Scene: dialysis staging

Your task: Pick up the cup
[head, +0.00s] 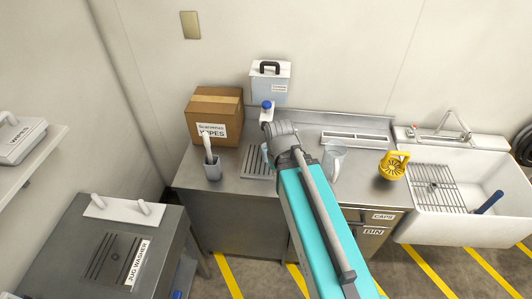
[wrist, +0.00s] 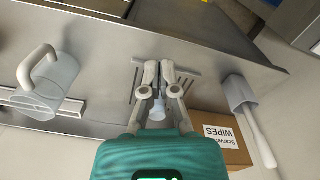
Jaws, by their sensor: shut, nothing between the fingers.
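A small pale-blue translucent cup (wrist: 156,113) shows in the wrist view between my finger links, standing on or near the slotted drain grate. In the head view a pale-blue sliver of it (head: 265,152) shows beside my arm; the rest is hidden. My gripper (wrist: 159,72) is shut and empty, its fingertips close together over the grate. The cup appears behind the fingers, not between the tips. In the head view my wrist hides the gripper's fingers. I cannot tell whether the fingers touch the cup.
A clear handled jug (head: 333,162) stands right of my arm. A grey holder with a brush (head: 212,168) and a cardboard wipes box (head: 214,115) stand left. A white container (head: 270,82) is behind. A yellow object (head: 393,165) sits near the white sink (head: 445,228).

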